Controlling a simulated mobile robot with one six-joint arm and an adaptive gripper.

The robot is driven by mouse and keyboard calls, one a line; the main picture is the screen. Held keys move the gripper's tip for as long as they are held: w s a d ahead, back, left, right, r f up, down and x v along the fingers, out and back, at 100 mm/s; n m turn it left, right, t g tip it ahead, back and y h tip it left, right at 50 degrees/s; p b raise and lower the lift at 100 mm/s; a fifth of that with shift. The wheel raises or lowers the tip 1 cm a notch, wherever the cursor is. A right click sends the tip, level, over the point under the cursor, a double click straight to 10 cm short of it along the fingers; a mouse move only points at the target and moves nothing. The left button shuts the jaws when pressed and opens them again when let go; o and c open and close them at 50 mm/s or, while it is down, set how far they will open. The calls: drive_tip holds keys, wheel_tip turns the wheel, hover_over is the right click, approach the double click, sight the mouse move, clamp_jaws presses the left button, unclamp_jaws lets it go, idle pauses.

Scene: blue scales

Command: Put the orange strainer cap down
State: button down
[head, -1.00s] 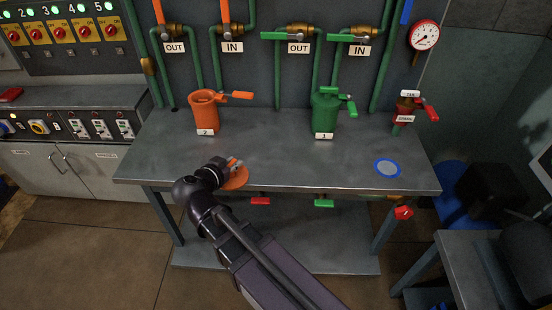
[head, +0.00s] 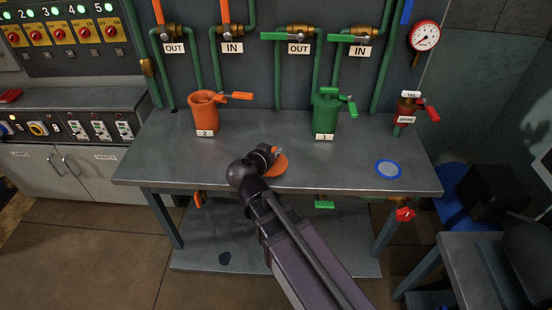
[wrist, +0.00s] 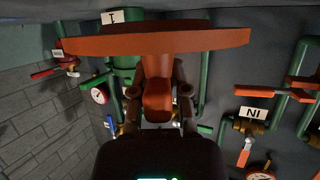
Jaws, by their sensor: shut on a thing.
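The orange strainer cap (head: 281,166) is a flat round disc with a raised grip. In the head view it is over the front middle of the grey bench; whether it touches the top is hard to tell. My gripper (head: 273,155) is shut on its grip. In the wrist view the disc (wrist: 200,41) shows edge-on past the fingertips, with the grip between the fingers of my gripper (wrist: 159,90). The orange strainer body (head: 204,115), labelled 2, stands at the back left with an open top.
The metal bench (head: 170,165) has free room left of and around the cap. A green strainer (head: 325,115) stands at the back, right of centre. A blue-rimmed round disc (head: 388,169) lies at the right. A red-handled valve (head: 405,112) is at the back right.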

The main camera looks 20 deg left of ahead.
sight(277, 159)
drive_tip(key=shift+w+d, duration=0.1)
idle(0.3)
drive_tip(key=shift+w+d, duration=0.3)
wheel_tip(277, 159, down, 4)
drive_tip(key=b, duration=0.3)
drive_tip(key=shift+r+b, duration=0.15)
drive_tip(key=shift+b, duration=0.15)
drive_tip(key=c, duration=0.6)
unclamp_jaws()
drive_tip(key=shift+r, duration=0.1)
